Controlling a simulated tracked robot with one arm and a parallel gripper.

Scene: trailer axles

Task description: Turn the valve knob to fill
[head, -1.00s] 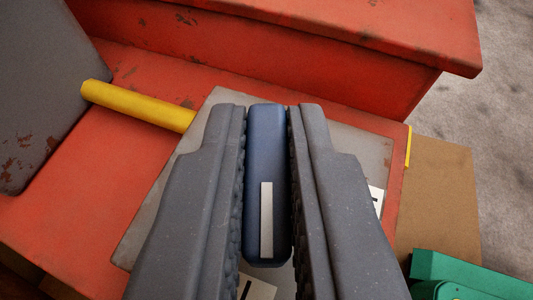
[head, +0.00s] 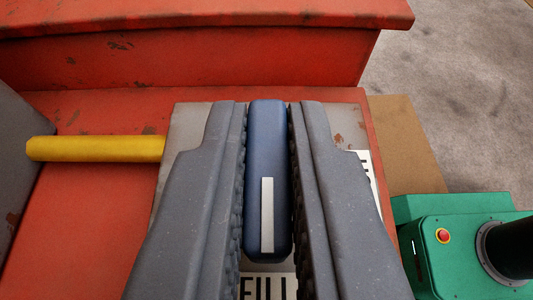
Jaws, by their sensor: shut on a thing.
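The valve knob (head: 267,140) is a long blue bar with a white stripe (head: 267,215) on its lower half, in the middle of the head view. My gripper (head: 268,120) is shut on it, with one dark ribbed finger along each side. The knob's bar runs straight up and down in the picture. A grey plate (head: 190,120) lies behind it. Another white label at the right is mostly hidden by my finger.
A yellow bar (head: 95,149) sticks out at the left beside a grey panel (head: 15,180). A red, chipped step (head: 190,55) rises behind. A green machine (head: 430,215) with a red button stands at the lower right. Grey floor is clear at the upper right.

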